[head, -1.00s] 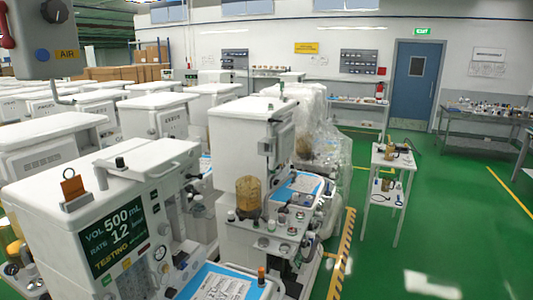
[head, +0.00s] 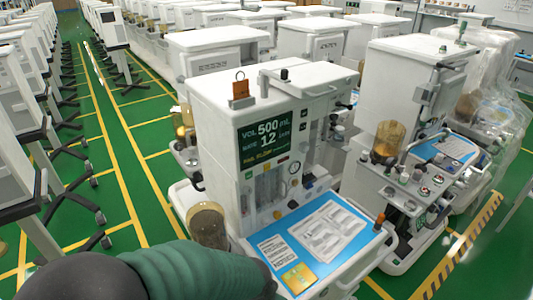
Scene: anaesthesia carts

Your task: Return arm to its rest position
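One of my arms (head: 190,272) shows at the bottom of the head view as a dark, rounded link with a green ribbed sleeve. It lies in front of the nearest anaesthesia cart and hides part of its lower left side. Neither gripper is in the picture, so I cannot see what they hold. The nearest cart (head: 215,110) is white, with a dark screen (head: 264,142) reading VOL 500 mL and RATE 12. Its blue-edged work surface (head: 258,240) carries white papers and a yellow square.
A second cart (head: 400,70) with an amber canister (head: 388,140) stands to the right, beside plastic-wrapped equipment (head: 490,60). Rows of white carts fill the back. Wheeled stands (head: 30,180) line the left. A green floor aisle (head: 125,170) with yellow lines runs between.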

